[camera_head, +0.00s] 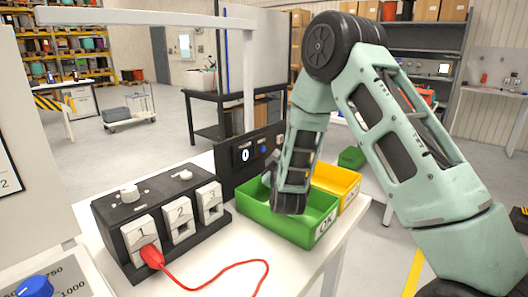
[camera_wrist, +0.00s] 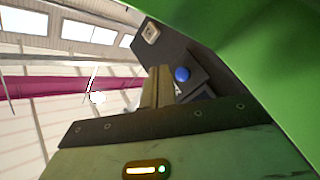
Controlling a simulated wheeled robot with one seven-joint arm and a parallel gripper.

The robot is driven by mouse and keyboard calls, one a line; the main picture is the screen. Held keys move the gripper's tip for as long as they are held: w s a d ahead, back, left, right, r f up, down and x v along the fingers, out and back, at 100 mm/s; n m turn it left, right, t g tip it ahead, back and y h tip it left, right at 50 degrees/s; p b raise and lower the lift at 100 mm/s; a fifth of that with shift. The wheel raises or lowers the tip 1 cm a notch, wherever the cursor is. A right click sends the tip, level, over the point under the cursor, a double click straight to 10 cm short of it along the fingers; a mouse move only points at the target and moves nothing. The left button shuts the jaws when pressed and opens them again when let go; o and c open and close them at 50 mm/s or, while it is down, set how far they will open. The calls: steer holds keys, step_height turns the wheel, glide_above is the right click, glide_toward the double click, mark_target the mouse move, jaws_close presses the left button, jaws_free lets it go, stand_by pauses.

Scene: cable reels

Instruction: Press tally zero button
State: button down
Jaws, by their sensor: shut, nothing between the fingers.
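The tally unit (camera_head: 228,178) is a dark upright box behind the green bin, with a lit display (camera_head: 244,155) reading 0. Its blue round button (camera_head: 263,149) is right of the display. The button also shows in the wrist view (camera_wrist: 182,74), on a dark panel. My gripper (camera_head: 273,163) is low over the green bin, close to the tally unit's face. In the wrist view its shut, empty fingers (camera_wrist: 158,82) point toward the panel, with the button just right of the tips. Whether they touch the panel I cannot tell.
The green bin (camera_head: 282,226) sits below my wrist, with a yellow bin (camera_head: 348,184) behind right. A black box with numbered sockets (camera_head: 165,222) and a red plugged cable (camera_head: 215,270) is left. In the wrist view, green surface (camera_wrist: 285,75) fills the right side.

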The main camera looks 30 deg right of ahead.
steer(key=s, duration=0.1)
steer(key=s+d, duration=0.1)
steer(key=shift+s, duration=0.4)
stand_by(0.6)
